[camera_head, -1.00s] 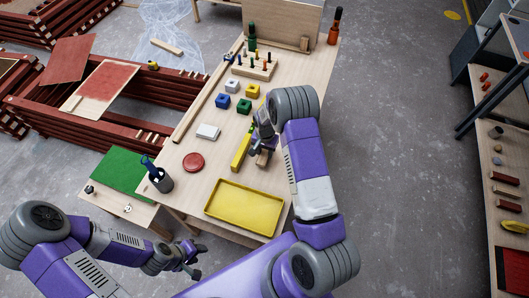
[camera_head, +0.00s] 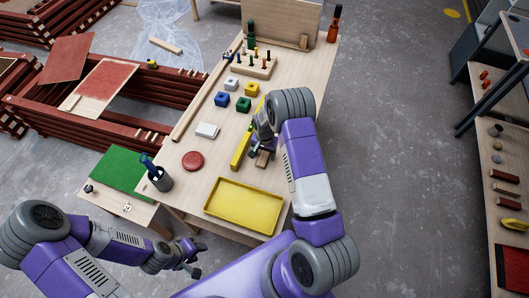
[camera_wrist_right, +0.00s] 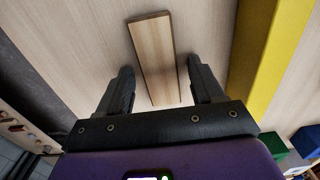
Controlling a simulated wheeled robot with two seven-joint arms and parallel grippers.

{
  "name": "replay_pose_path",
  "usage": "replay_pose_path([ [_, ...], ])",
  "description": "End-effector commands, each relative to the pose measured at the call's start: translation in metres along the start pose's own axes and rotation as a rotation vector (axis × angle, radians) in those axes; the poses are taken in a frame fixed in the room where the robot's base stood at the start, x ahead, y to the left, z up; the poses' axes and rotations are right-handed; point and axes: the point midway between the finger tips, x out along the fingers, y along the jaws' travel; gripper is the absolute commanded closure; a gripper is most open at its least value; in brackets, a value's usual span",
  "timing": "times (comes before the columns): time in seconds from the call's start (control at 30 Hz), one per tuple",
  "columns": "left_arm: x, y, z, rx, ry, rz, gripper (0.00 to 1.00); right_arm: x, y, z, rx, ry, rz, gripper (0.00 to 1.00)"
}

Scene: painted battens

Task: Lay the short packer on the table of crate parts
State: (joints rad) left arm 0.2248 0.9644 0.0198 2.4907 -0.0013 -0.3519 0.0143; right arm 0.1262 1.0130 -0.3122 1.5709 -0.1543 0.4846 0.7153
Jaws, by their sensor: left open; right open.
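The short packer, a small plain wooden block (camera_head: 263,158), lies on the light wooden table (camera_head: 200,168) beside a long yellow bar (camera_head: 241,150). In the right wrist view the block (camera_wrist_right: 152,48) lies lengthwise between and beyond the two fingers, with gaps at both sides. My right gripper (camera_head: 262,148) is open just above it; it also shows in the right wrist view (camera_wrist_right: 160,85). Whether the block touches the table all along is hard to tell. My left gripper (camera_head: 190,262) is open and empty, low off the near left side of the table.
A yellow tray (camera_head: 243,230) is at the near end. A red disc (camera_head: 193,161), a white block (camera_head: 207,130), coloured blocks (camera_head: 243,104) and a peg board (camera_head: 254,66) share the table. A dark cup (camera_head: 160,180) stands at the left edge. Another table with parts (camera_head: 506,178) is far right.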

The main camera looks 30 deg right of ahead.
Motion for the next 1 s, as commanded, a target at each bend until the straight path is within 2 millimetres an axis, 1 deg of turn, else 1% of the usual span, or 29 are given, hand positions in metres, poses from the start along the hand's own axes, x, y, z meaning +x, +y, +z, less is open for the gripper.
replay_pose_path([
  [0.07, -0.003, 0.001, 0.000, 0.000, 0.000, 0.000, 0.57, -0.003, 0.000, 0.000, 0.000, 0.000, 0.000, 0.33],
  [0.17, -0.004, 0.002, 0.000, 0.000, 0.000, 0.000, 0.57, -0.015, -0.001, -0.001, 0.000, 0.004, -0.003, 0.33],
  [0.5, -0.007, 0.003, 0.000, 0.000, 0.000, 0.000, 0.57, -0.088, -0.001, -0.001, 0.000, 0.003, -0.004, 0.33],
  [0.6, -0.007, 0.003, 0.000, 0.000, 0.000, 0.000, 0.57, -0.105, -0.001, 0.000, 0.000, 0.002, -0.002, 0.33],
  [0.7, -0.008, 0.003, 0.000, 0.000, 0.000, 0.000, 0.57, -0.116, 0.000, 0.000, 0.000, 0.002, -0.001, 0.33],
  [0.8, -0.008, 0.003, 0.000, 0.000, 0.000, 0.000, 0.57, -0.121, 0.000, 0.000, 0.000, 0.000, 0.001, 0.33],
  [1.0, -0.008, 0.003, 0.000, 0.000, 0.000, 0.000, 0.57, -0.123, 0.000, 0.000, 0.000, -0.001, 0.001, 0.33],
])
